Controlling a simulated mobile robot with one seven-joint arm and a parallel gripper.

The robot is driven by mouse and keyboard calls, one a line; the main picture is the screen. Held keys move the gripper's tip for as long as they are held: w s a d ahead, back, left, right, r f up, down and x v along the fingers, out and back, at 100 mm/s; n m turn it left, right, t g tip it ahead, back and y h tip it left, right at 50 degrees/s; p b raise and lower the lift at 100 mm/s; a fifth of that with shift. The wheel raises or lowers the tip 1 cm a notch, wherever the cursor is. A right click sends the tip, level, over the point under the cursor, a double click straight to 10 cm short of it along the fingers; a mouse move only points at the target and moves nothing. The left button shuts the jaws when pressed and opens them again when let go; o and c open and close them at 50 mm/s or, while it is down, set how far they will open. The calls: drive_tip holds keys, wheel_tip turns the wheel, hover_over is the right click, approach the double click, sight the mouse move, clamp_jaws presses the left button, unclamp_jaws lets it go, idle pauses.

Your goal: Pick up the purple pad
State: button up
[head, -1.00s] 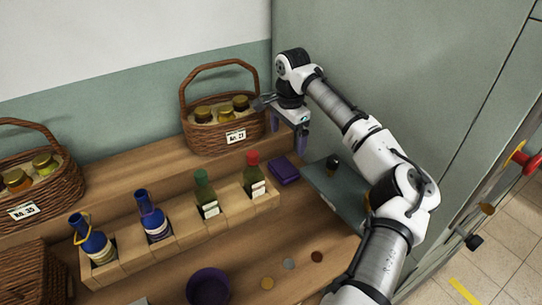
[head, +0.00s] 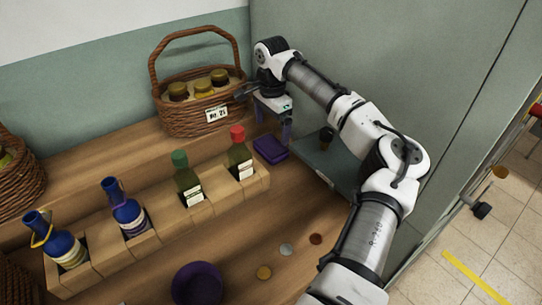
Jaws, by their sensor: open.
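The purple pad (head: 270,149) lies on the wooden table just right of the bottle rack, near the raised back ledge. It is a small dark purple block. My gripper (head: 273,131) points down above and slightly behind the pad, with its fingers on either side. It is open, with nothing visible between the fingers. The fingertips are small in the picture, and I cannot tell how high they are above the pad.
A wooden rack (head: 161,240) holds several bottles left of the pad. A wicker basket (head: 190,117) of jars stands on the ledge behind. A grey-green tray (head: 338,160) with a dark jar (head: 326,138) is at right. A purple bowl (head: 197,284) and coins lie in front.

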sight(271, 145)
drive_tip(key=shift+s+a+f+b, duration=0.1)
drive_tip(key=shift+s+f+b, duration=0.05)
drive_tip(key=shift+f+b, duration=1.3)
drive_tip(key=shift+s+f+b, duration=0.1)
drive_tip(key=shift+f+b, duration=1.25)
drive_tip(key=shift+b, duration=0.1)
drive_tip(key=c, duration=0.8)
